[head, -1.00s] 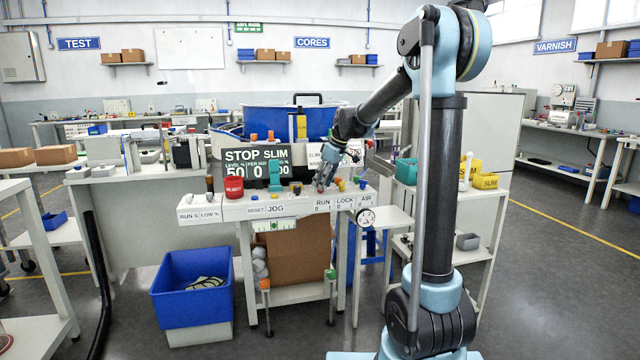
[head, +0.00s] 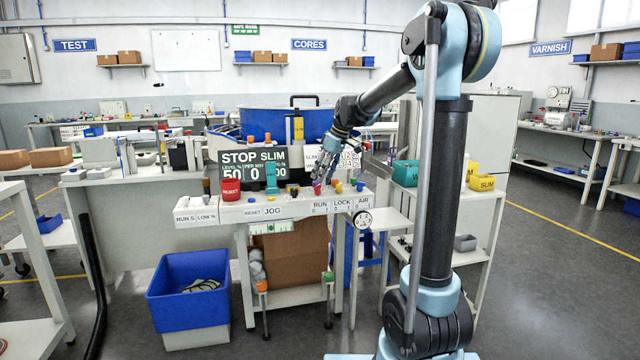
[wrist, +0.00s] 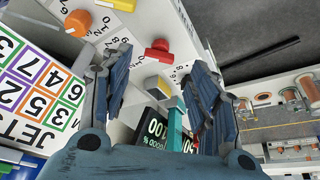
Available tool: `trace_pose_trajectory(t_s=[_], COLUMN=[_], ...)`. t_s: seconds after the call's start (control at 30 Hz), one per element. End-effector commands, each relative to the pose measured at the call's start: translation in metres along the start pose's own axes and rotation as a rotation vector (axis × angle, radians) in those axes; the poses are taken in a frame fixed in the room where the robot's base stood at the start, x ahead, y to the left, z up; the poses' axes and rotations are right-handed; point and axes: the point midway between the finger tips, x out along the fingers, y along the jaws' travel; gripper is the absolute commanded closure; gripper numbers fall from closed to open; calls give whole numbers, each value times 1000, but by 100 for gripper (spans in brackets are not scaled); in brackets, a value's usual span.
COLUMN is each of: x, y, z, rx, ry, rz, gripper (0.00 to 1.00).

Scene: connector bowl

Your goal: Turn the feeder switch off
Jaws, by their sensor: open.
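The feeder's control panel (head: 255,212) carries labels reading RUN, LOCK and AIR, each with 0 and 1 marks. My gripper (head: 325,163) is above this right part of the panel, open and apart from the knobs. An orange knob (wrist: 78,22) lies at upper left. Nothing is held.
A dark display (head: 232,170) reads STOP SLIM behind the panel. A blue bowl (head: 262,122) is behind.

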Motion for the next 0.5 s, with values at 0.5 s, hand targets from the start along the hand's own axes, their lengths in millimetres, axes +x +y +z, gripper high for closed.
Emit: trace_pose_trajectory(t_s=[0.5], x=[-71], y=[-1], z=[0], rx=[0], ry=[0], rz=[-1], gripper=[45])
